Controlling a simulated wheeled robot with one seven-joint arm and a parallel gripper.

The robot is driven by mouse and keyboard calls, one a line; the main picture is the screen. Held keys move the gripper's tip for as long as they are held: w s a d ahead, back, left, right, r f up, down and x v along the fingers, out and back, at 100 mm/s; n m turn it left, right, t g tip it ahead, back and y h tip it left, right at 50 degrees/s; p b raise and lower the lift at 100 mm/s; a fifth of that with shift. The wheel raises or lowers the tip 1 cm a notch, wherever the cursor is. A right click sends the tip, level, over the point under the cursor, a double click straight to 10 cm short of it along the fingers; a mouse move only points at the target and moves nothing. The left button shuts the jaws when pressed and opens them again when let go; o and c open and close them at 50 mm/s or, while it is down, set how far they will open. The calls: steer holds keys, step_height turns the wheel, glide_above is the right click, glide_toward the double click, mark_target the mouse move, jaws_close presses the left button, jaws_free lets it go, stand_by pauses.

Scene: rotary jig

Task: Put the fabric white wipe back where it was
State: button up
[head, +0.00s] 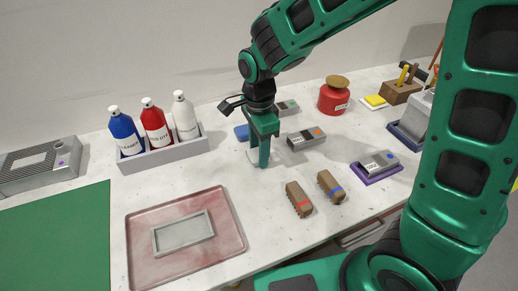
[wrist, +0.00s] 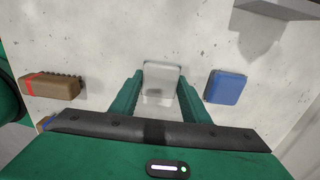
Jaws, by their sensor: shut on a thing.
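The white wipe (wrist: 161,78) is a pale, rounded square pad between my two fingers in the wrist view. My gripper (wrist: 160,88) is shut on it, with a finger along each side. In the head view my gripper (head: 262,160) points down at the middle of the table, and only a pale edge of the wipe (head: 252,158) shows by the fingertips. I cannot tell whether the wipe touches the tabletop. A blue pad (wrist: 226,87) lies to the right of the wipe in the wrist view; in the head view the blue pad (head: 242,132) is behind my gripper.
A grey bottle rack (head: 165,157) with three bottles stands to the left. A pinkish tray (head: 138,250) is in front. Two brown brushes (head: 299,199) (head: 330,187) lie front right. A grey block (head: 306,138) and a red jar (head: 334,97) stand behind right. Bare table surrounds my gripper.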

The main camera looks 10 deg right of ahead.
steer(key=shift+f, duration=0.15)
steer(key=o, duration=1)
step_height(320, 180, up, 12)
steer(key=s+d+n, duration=0.3)
steer(key=s+d, duration=0.3)
steer(key=d, duration=0.6)
steer(key=s+d+n, duration=0.3)
steer(key=s+d, duration=0.2)
steer(key=d, duration=0.8)
steer(key=s+d+f+n, duration=0.1)
steer(key=s, duration=0.2)
steer(key=s+d+f+n, duration=0.1)
steer(key=s+d, duration=0.1)
steer(key=s, duration=0.1)
steer(key=s+d+f+n, duration=0.1)
steer(key=s+d, duration=0.1)
steer(key=s, duration=0.2)
